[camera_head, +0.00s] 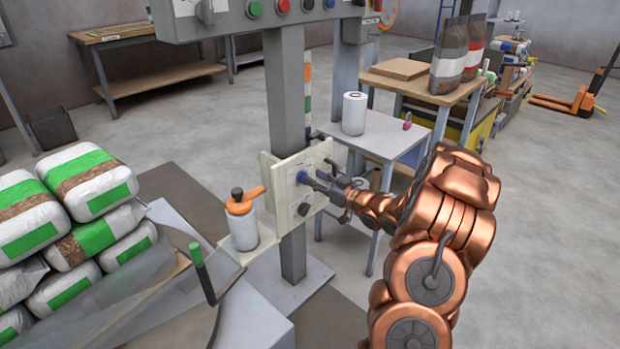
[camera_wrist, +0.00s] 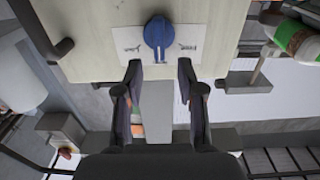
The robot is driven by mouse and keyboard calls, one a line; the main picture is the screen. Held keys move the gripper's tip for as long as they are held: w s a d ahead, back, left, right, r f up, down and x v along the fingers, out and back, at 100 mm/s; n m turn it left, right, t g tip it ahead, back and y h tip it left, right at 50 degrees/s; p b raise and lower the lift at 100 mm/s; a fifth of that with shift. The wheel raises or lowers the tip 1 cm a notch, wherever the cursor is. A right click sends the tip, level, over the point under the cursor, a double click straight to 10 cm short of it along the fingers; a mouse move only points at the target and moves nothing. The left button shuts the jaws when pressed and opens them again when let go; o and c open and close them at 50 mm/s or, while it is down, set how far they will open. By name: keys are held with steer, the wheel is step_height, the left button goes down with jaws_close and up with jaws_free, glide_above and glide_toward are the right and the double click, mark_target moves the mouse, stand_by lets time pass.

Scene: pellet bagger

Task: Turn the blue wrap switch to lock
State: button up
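The blue wrap switch (camera_head: 302,176) is a round knob on the cream panel (camera_head: 287,180) fixed to the grey post. In the wrist view the blue switch (camera_wrist: 158,32) sits at the top middle, over a white label (camera_wrist: 115,46) with small marks on both sides that I cannot read. Its narrow bar points down in that picture, toward my gripper. My gripper (camera_wrist: 160,68) is open and empty, its two fingertips apart on either side of the bar's line, with gaps to it.
An orange-topped white bottle (camera_head: 241,218) stands left of the panel. A small grey table (camera_head: 385,135) with a white roll stands behind my arm.

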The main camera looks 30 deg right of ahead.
steer(key=shift+x, duration=1.35)
jaws_close()
